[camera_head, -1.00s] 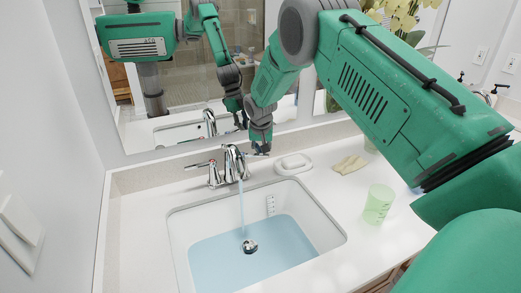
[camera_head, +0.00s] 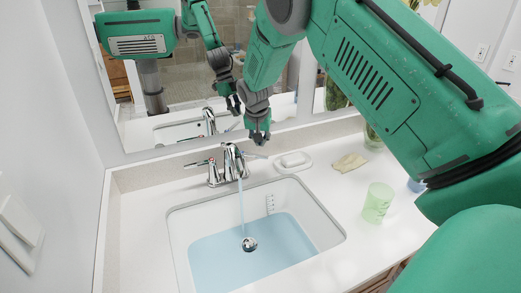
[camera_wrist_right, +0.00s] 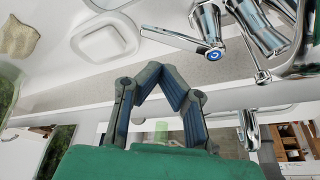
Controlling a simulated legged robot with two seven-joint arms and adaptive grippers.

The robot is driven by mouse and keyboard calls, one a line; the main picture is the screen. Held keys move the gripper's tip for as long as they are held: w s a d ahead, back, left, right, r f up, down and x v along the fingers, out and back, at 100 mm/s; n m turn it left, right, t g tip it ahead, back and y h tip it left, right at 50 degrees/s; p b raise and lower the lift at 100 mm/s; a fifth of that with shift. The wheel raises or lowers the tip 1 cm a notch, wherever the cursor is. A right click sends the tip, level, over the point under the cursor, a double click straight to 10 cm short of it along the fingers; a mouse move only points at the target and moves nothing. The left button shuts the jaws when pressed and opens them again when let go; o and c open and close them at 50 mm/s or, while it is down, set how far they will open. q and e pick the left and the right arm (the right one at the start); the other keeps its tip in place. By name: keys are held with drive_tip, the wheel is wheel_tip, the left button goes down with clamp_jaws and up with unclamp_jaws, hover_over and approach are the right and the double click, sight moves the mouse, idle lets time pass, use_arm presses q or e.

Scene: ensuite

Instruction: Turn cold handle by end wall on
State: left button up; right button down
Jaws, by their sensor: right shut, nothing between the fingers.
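The chrome faucet (camera_head: 230,165) stands behind the sink near the left end wall, and a stream of water runs from it. Its cold handle (camera_head: 256,156) is the right lever; in the wrist view the handle (camera_wrist_right: 213,54) has a blue mark, and its lever points left. My right gripper (camera_head: 258,138) is shut and empty, just above and behind the cold lever, apparently apart from it. In the wrist view the gripper's fingertips (camera_wrist_right: 158,70) meet below the lever. The left lever (camera_head: 199,164) points toward the wall. My left gripper is not in view.
The sink (camera_head: 185,225) holds bluish water. A white soap dish (camera_head: 293,163), a tan cloth (camera_head: 350,163) and a green cup (camera_head: 377,203) stand to the right. The mirror (camera_head: 180,95) behind reflects me. The left end wall (camera_head: 60,110) is close.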

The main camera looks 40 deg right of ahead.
drive_tip(key=v, duration=0.6)
drive_tip(key=n+t+b, duration=1.4)
drive_tip(key=n+b, duration=0.5)
drive_tip(key=n, duration=0.6)
approach(253, 157)
drive_tip(key=x, duration=0.5)
drive_tip(key=shift+w+f, duration=0.1)
drive_tip(key=shift+w, duration=0.1)
drive_tip(key=shift+w+d+f, duration=0.1)
drive_tip(key=shift+w+d, duration=0.2)
drive_tip(key=shift+d, duration=0.3)
